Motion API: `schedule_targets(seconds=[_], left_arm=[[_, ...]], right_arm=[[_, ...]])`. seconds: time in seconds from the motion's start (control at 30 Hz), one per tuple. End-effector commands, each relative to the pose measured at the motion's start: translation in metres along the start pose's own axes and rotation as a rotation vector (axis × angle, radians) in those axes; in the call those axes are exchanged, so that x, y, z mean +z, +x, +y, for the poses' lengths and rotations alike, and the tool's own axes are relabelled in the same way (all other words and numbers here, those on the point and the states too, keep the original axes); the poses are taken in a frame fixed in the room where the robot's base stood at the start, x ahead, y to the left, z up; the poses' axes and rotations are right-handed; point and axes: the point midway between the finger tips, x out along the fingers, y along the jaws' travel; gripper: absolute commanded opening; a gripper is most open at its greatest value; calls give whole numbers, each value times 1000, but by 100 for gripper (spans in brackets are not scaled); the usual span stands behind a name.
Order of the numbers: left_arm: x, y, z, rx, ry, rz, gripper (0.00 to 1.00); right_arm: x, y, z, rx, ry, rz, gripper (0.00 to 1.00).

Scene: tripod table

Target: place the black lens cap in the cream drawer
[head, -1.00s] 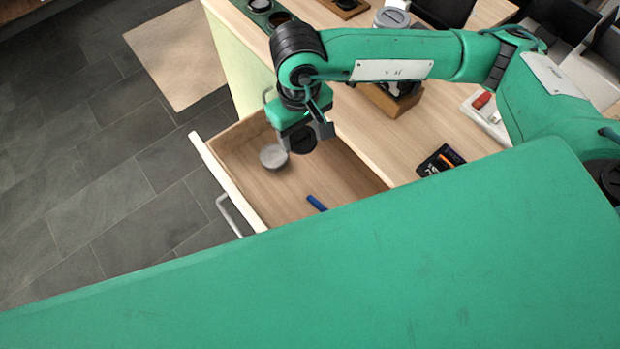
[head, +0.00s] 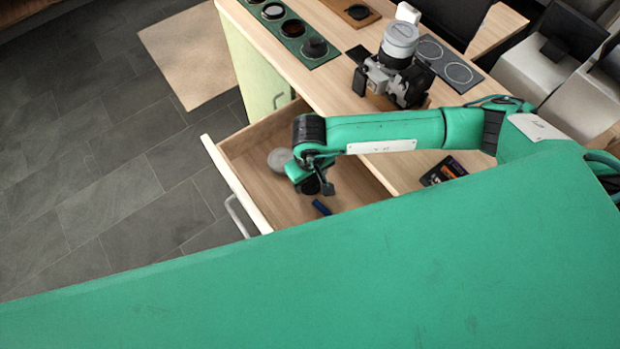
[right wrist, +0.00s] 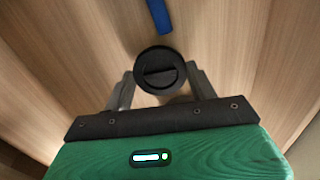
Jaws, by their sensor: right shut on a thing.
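The cream drawer (head: 238,187) is pulled out, with a wooden inside. My right gripper (head: 318,187) is inside the drawer's outline, pointing down. It is shut on the black lens cap (right wrist: 160,70), a round black disc with a bar across its face, held between the two grey fingers in the right wrist view. The drawer floor shows behind the cap. I cannot tell how far the cap is above the floor. My left gripper is not in view.
A grey round object (head: 279,160) and a blue stick-like item (head: 321,207) lie in the drawer. On the table stand a camera (head: 398,75), a green tray with round pieces (head: 290,28) and a small dark case (head: 443,170). The drawer floor around the blue item is partly clear.

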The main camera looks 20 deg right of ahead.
Motion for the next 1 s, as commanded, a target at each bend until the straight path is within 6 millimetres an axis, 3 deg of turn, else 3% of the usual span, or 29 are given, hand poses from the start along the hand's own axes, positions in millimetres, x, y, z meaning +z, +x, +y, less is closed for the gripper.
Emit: schedule_targets(seconds=[0.1,0.5,0.53,0.6,1.0], left_arm=[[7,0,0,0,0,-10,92],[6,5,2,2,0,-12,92],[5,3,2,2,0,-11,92],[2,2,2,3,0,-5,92],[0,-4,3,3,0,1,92]], right_arm=[[1,13,0,0,1,-2,32],[0,18,0,0,0,0,32],[0,17,0,0,0,0,63],[0,16,0,0,0,0,77],[0,12,0,0,1,0,79]])
